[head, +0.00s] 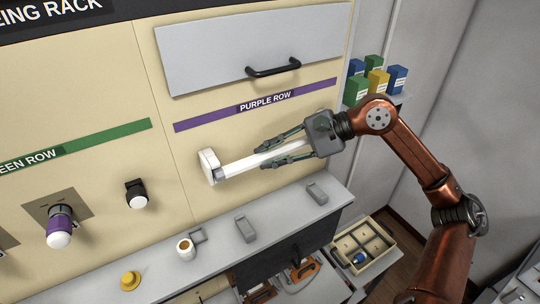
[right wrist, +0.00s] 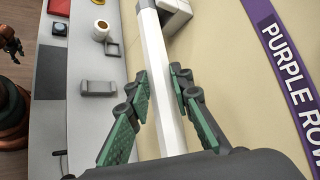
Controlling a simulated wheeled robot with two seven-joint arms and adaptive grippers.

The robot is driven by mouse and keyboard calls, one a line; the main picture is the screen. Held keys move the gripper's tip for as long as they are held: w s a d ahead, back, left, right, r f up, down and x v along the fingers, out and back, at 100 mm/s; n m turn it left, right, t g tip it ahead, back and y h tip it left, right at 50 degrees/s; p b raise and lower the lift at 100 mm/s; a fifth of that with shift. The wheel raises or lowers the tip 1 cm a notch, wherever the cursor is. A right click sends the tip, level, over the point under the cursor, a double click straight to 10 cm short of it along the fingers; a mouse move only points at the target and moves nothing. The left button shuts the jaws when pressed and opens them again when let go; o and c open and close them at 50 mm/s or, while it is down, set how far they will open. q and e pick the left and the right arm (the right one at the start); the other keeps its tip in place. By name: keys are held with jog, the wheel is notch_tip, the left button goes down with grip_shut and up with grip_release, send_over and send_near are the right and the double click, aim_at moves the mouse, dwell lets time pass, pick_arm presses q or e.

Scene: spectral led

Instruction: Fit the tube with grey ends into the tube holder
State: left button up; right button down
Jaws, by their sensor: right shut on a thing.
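A long white tube (head: 246,162) runs along the beige wall panel below the purple label. Its left end, with a grey cap (head: 219,173), is at the white tube holder block (head: 208,162). I cannot tell whether the end is seated.
A purple-banded bulb (head: 60,230) and a black socket (head: 136,194) are on the wall at left. A divided box (head: 362,247) stands lower right.

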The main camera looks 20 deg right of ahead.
jog(key=shift+w+a+p, duration=0.15)
jog(key=shift+w+p, duration=0.35)
jog(key=shift+w, duration=0.6)
jog(key=c, duration=1.6)
grip_release()
jog(key=v, duration=1.2)
